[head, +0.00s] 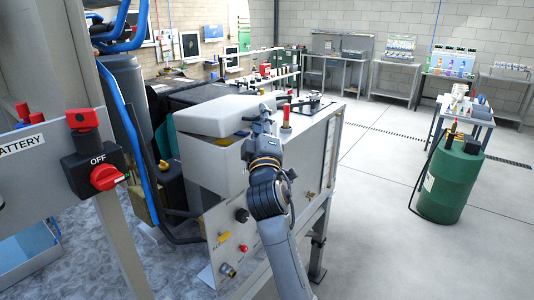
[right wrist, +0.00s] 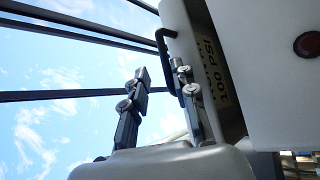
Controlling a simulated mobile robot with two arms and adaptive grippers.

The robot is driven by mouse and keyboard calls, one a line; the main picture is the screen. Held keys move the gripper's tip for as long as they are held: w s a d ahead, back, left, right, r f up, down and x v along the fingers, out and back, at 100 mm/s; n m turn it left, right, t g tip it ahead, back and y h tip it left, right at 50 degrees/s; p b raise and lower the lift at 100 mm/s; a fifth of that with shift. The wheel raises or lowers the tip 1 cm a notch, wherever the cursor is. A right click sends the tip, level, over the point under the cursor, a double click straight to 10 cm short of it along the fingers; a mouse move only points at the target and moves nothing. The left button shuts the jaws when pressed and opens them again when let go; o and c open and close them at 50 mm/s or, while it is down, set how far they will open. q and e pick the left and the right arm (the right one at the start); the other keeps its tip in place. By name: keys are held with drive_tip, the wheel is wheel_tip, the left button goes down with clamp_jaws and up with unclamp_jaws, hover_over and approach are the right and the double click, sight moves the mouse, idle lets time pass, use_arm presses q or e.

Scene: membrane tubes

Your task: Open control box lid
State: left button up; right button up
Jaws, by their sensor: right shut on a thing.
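The control box (head: 213,168) is a pale grey box on a metal frame, left of centre in the head view. Its lid (head: 212,115) is a light grey slab over the top; I cannot tell how far it is raised. My right gripper (head: 262,116) is at the lid's right side, seen from behind. In the right wrist view its fingers (right wrist: 160,84) reach up to a black bent handle (right wrist: 162,44) beside a pale panel, and they are shut on the handle. The exact contact is partly hidden. My left gripper is not in view.
A panel with a red OFF switch (head: 107,177) and a post stand at the near left. A red-topped part (head: 286,114) stands right of my gripper. A green drum (head: 451,178) stands on the right. The floor between is clear.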

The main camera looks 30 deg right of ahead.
drive_tip(key=s+r+b+v, duration=0.1)
drive_tip(key=v, duration=1.2)
drive_tip(key=shift+d+r, duration=0.2)
drive_tip(key=shift+r, duration=0.15)
idle(0.4)
drive_tip(key=shift+s, duration=0.15)
idle(0.4)
